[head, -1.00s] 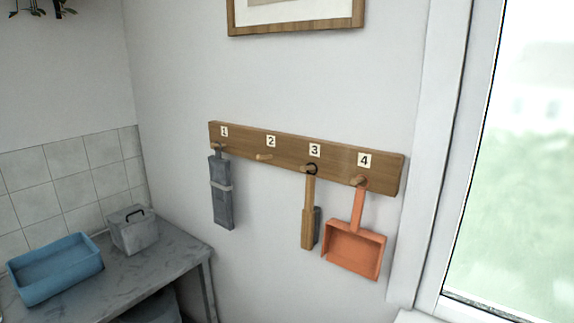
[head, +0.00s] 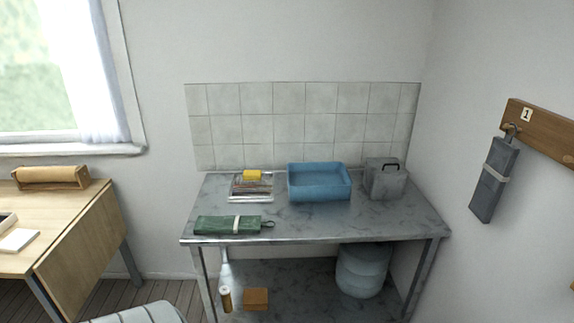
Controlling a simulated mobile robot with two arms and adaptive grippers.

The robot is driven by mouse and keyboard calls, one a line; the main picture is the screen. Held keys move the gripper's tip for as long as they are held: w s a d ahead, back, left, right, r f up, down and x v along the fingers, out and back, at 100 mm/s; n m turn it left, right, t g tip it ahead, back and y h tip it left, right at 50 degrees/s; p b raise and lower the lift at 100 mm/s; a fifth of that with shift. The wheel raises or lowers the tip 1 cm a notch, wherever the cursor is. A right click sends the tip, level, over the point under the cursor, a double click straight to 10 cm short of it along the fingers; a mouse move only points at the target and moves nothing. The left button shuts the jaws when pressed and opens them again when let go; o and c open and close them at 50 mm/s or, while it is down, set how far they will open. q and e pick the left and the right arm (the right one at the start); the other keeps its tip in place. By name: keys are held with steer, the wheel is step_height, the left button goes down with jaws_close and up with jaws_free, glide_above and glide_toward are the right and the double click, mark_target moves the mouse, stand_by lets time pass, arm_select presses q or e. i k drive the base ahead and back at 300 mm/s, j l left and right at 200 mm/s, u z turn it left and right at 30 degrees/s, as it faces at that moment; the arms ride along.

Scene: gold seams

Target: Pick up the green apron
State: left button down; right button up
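A green folded apron (head: 212,225) with a pale band around it lies flat on the grey metal table (head: 325,222), near its front left edge. A dark loop sticks out at its right end. Neither of my grippers shows in the head view.
A wooden table (head: 85,228) is at left. A grey folded apron (head: 494,180) hangs from peg 1 at right.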

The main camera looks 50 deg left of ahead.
mark_target(238, 224)
steer(key=u, duration=2.05)
steer(key=i+l+u, duration=0.1)
steer(key=i, duration=0.05)
